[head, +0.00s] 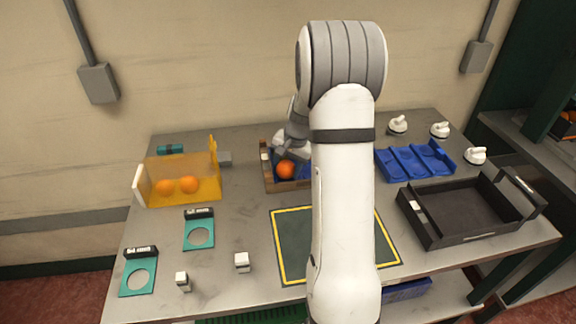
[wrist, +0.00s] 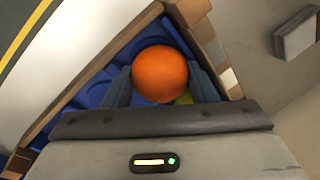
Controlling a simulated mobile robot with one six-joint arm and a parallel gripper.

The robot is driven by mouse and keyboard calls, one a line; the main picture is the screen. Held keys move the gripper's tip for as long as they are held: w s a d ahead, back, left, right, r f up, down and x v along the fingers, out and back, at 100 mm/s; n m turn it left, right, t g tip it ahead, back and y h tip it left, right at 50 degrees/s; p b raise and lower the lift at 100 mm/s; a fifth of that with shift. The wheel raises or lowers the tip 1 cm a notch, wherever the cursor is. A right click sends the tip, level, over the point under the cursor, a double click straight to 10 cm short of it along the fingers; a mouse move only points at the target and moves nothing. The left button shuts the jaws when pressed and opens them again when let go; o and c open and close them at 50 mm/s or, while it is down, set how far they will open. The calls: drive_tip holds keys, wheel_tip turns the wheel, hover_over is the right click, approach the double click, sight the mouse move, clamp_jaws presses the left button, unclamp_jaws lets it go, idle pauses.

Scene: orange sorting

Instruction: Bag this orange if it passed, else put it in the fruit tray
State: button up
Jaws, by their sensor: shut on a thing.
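My gripper (wrist: 160,77) is shut on an orange (wrist: 160,73), with a grey finger on each side of it. In the head view the same orange (head: 286,170) shows at a wooden-walled tray (head: 290,187) with a blue insert, and my gripper (head: 288,160) is partly hidden behind my arm. The orange is at or just above the insert; I cannot tell if it touches. The wooden wall (wrist: 208,35) also shows in the wrist view. A translucent amber container (head: 180,193) at the left holds two oranges. No bag is clearly identifiable.
Two teal devices with round plates (head: 199,236) (head: 139,281) and small white blocks (head: 242,262) stand front left. A yellow-bordered dark mat (head: 290,240) lies front centre. A blue compartment tray (head: 415,162), an empty black tray (head: 460,212) and white knobbed objects (head: 439,130) are at right.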

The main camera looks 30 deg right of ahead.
drive_tip(key=o, duration=1.1)
drive_tip(key=shift+c, duration=0.9)
drive_tip(key=shift+o, duration=1.5)
drive_tip(key=shift+r+p, duration=0.4)
drive_tip(key=shift+r, duration=0.05)
drive_tip(key=shift+w+a+p+v, duration=0.2)
drive_tip(key=shift+p+v, duration=0.55)
drive_tip(key=shift+v, duration=0.4)
drive_tip(key=shift+w+a+p+v, duration=0.2)
drive_tip(key=shift+p+v, duration=0.5)
drive_tip(key=shift+v, duration=0.5)
drive_tip(key=shift+w+a+p+v, duration=0.2)
drive_tip(key=shift+p+v, duration=0.55)
drive_tip(key=shift+v, duration=0.4)
drive_tip(key=shift+r, duration=0.15)
